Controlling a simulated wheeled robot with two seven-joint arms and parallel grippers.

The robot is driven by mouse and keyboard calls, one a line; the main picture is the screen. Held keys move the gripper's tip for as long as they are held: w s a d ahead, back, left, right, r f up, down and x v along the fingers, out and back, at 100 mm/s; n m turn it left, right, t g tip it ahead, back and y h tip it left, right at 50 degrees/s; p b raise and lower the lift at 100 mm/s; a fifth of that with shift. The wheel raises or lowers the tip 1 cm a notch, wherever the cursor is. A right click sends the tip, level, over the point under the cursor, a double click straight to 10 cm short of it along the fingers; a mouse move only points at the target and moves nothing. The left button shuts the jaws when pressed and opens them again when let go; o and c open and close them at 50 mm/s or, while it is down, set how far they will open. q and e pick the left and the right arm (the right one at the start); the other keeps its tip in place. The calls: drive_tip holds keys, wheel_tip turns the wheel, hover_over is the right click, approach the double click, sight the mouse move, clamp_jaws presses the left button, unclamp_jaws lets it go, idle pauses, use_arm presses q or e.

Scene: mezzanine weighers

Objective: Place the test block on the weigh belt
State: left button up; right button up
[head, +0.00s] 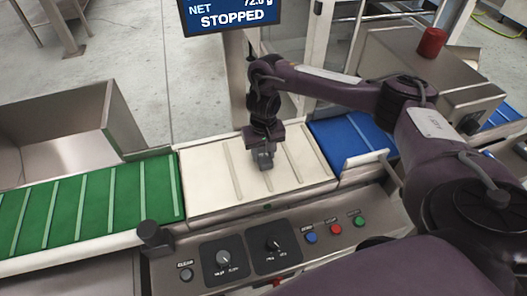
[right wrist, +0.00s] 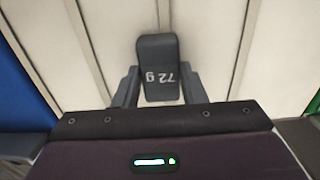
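The test block (right wrist: 160,68) is a dark grey block marked "72 g" in the right wrist view. It is between the two fingers of my right gripper (right wrist: 161,88), which appear to touch its sides. The weigh belt (head: 208,178) is the white belt with thin crosswise strips in the middle of the head view. My right gripper (head: 265,160) points down over the middle of this belt, with the block low at the belt surface. I cannot tell whether the block's underside bears on the belt. My left gripper is out of view.
A green belt (head: 92,207) adjoins on the left and a blue belt (head: 345,137) on the right. A display (head: 231,14) reads "STOPPED" and 72.0 g. A control panel (head: 270,247) with knobs and buttons runs along the front. A metal bin (head: 60,125) stands back left.

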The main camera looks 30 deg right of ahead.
sight(264, 155)
drive_tip(key=o, duration=0.4)
drive_tip(key=shift+o, duration=0.2)
wheel_tip(264, 155, up, 12)
drive_tip(key=p, duration=0.5)
drive_tip(key=shift+r, duration=0.15)
